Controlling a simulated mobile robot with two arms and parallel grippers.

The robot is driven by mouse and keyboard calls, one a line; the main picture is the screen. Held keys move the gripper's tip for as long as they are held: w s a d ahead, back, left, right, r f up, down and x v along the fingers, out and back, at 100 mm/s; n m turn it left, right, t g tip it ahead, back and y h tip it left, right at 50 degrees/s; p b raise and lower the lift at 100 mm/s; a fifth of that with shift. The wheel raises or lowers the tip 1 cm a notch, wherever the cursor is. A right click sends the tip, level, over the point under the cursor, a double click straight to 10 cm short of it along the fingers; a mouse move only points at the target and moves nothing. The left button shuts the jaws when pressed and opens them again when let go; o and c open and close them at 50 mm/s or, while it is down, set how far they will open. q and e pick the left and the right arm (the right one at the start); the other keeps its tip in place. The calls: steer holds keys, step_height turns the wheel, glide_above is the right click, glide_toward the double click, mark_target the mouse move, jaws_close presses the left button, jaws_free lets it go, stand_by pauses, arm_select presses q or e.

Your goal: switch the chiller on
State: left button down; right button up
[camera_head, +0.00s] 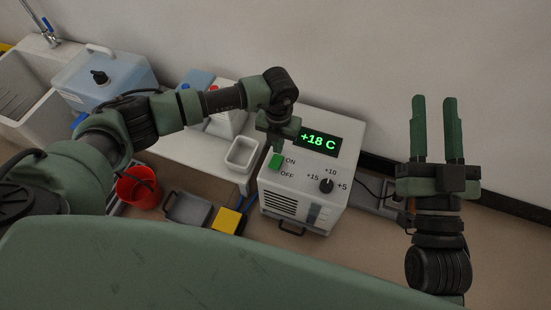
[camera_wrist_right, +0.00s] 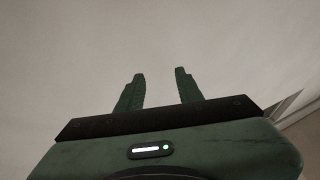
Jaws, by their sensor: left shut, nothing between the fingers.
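The chiller (camera_head: 290,206) is a white box with a lit green display (camera_head: 319,141) reading "+18 C". Its green switch (camera_head: 276,162) sits beside the ON and OFF labels; which way it is tipped I cannot tell. A black knob (camera_head: 326,186) is ringed by +15, +10 and +5 marks. My left gripper (camera_head: 275,147) is shut and empty, pointing down just above the switch; whether it touches it is unclear. My right gripper (camera_head: 435,100) is open and empty, raised right of the chiller; its spread fingers also show in the right wrist view (camera_wrist_right: 159,88).
A white open container (camera_head: 242,154) stands left of the chiller. A yellow-topped item (camera_head: 227,220) and a grey case (camera_head: 188,209) lie on the floor. A wall rises behind.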

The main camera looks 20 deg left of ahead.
mark_target(278, 158)
arm_select(q)
steer(key=shift+r+p, duration=0.35)
steer(key=shift+r, duration=0.15)
steer(key=shift+r+p, duration=0.35)
steer(key=shift+r, duration=0.1)
steer(key=shift+r+p, duration=0.35)
steer(key=shift+r, duration=0.05)
steer(key=shift+r+p, duration=0.3)
steer(key=shift+r, duration=0.05)
arm_select(e)
step_height(278, 158, down, 13)
steer(key=d+g+h, duration=0.2)
steer(key=g, duration=0.5)
steer(key=shift+s+g+h, duration=0.25)
steer(key=shift+g+h, duration=0.05)
steer(key=shift+h, duration=0.1)
